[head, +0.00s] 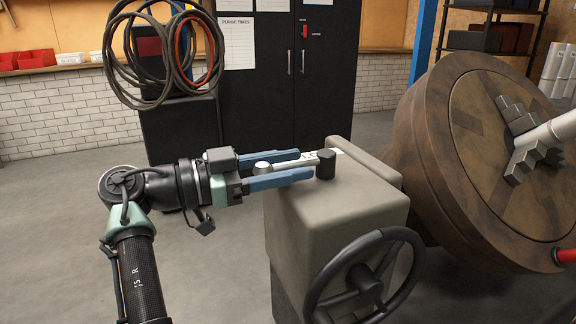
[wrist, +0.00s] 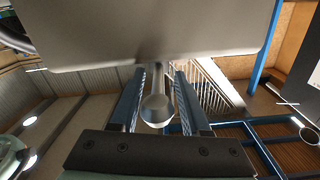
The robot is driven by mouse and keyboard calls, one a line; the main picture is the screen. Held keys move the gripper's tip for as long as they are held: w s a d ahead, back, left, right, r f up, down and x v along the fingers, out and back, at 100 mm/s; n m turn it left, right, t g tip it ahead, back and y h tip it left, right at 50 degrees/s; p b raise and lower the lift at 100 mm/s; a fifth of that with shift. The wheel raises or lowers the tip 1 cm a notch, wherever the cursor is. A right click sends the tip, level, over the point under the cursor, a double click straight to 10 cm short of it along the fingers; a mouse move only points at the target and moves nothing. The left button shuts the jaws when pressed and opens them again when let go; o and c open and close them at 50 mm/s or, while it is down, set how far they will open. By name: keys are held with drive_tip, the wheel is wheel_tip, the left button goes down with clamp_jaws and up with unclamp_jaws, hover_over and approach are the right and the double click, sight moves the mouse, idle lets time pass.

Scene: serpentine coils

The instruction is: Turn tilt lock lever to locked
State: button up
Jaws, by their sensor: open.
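The tilt lock lever is a pale metal bar with a round silver knob (head: 263,166) at its left end and a black round pivot (head: 326,165) at its right. It lies across the top of a grey-beige housing (head: 335,200), the knob sticking out past the left edge. My gripper (head: 305,164) reaches in from the left with its two blue fingers open, one on each side of the lever. In the wrist view, the knob (wrist: 157,109) sits between the fingers (wrist: 160,75), with gaps on both sides. I cannot read any lock marking.
A black handwheel (head: 365,278) is on the housing's front. A large brown round table with a stepped chuck (head: 470,150) stands to the right. Coiled cables (head: 165,55) hang behind my arm, and a black cabinet (head: 325,75) stands at the back. Floor left of the housing is clear.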

drive_tip(key=p+v, duration=0.2)
drive_tip(key=v, duration=1.1)
